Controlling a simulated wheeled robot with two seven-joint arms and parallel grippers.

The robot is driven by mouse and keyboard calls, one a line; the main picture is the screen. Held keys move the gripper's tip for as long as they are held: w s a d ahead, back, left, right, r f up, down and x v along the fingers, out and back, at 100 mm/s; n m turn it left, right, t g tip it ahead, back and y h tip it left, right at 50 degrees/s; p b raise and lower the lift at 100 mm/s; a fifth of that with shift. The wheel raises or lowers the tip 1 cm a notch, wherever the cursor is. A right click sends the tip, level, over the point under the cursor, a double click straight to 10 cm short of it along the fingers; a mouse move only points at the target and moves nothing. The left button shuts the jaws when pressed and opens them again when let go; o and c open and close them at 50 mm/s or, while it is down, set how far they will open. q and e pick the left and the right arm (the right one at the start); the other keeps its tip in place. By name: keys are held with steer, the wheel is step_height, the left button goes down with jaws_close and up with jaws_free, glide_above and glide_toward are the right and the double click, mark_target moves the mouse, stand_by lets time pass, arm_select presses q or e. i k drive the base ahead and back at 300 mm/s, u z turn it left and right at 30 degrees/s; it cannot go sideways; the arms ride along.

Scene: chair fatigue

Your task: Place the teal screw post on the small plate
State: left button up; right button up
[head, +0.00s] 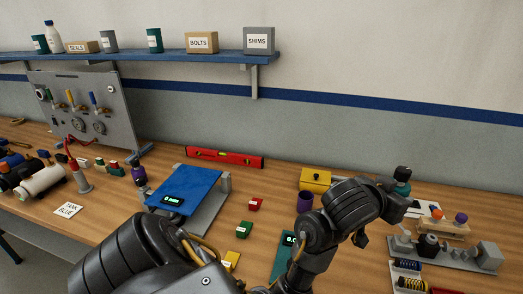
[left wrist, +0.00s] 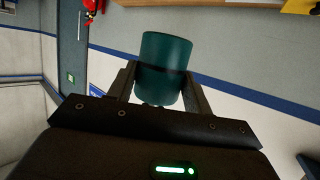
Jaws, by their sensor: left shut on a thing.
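The teal screw post (head: 402,186), a teal cylinder with a dark top, is held up at the right in the head view. My left gripper (head: 398,200) is shut on it. In the left wrist view the post (left wrist: 163,58) stands between the two fingers of the gripper (left wrist: 160,85), with a dark band around it. A small teal plate (head: 281,266) with a lit display lies on the bench at lower centre, partly hidden by my arm; it is probably the small plate. The post is well right of it. My right gripper is not in view.
A larger blue plate (head: 188,189) with a display stands left of centre. A grey fixture (head: 452,252) is at right. A red level (head: 225,158) lies behind.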

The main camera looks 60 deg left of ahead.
mark_target(179, 185)
steer(key=z, duration=1.35)
steer(key=k, duration=1.4)
steer(key=u, duration=1.4)
